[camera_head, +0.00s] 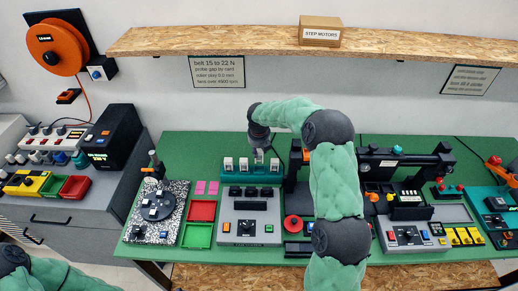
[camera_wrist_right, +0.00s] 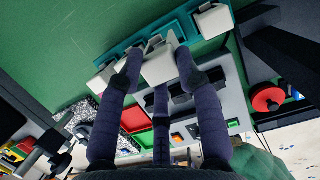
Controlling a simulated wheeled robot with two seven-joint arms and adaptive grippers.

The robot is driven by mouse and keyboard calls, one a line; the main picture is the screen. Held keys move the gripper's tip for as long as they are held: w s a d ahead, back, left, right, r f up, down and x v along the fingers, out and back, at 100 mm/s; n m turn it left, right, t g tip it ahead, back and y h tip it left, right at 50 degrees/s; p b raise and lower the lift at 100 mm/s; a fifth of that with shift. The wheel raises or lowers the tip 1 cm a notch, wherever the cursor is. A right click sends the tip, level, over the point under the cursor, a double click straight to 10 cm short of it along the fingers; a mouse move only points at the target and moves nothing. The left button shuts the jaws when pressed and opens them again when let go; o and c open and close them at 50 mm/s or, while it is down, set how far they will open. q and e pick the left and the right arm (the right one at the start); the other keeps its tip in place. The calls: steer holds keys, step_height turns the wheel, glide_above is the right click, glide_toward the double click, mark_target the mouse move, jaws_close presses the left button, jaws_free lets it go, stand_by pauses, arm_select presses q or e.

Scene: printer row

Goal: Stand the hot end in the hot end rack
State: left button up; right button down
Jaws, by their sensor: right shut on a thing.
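The teal hot end rack (camera_head: 232,176) stands at the back of the green bench, with several white-topped hot ends in a row on it. In the right wrist view, the teal rack edge (camera_wrist_right: 128,43) runs across behind my fingers. My right gripper (camera_head: 259,153) is over the rack in the head view. In the wrist view, the right gripper (camera_wrist_right: 160,72) has its dark fingers closed around a pale hot end (camera_wrist_right: 160,68). Whether the hot end's lower end touches the rack is hidden. My left gripper is out of view; only part of that arm shows at lower left.
A grey control unit (camera_head: 250,228) stands in front of the rack. Red (camera_head: 202,210) and green (camera_head: 199,236) trays lie left of it. A dark printer frame (camera_head: 290,185) stands close to the right. A shelf (camera_head: 400,47) with a step motors box (camera_head: 320,31) hangs above.

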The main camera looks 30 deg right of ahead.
mark_target(259, 159)
steer(key=shift+s+a+b+x, duration=0.1)
steer(key=shift+s+b+x, duration=0.1)
steer(key=shift+b+x, duration=0.75)
steer(key=shift+s+a+b+x, duration=0.15)
steer(key=shift+s+b+x, duration=0.05)
steer(key=shift+b+x, duration=0.75)
steer(key=shift+p, duration=0.3)
steer(key=shift+s, duration=0.2)
steer(key=shift+p, duration=0.55)
steer(key=shift+s+b+x, duration=0.2)
steer(key=shift+b+x, duration=0.25)
steer(key=shift+x, duration=0.6)
steer(key=c, duration=0.8)
jaws_free()
steer(key=shift+a, duration=0.15)
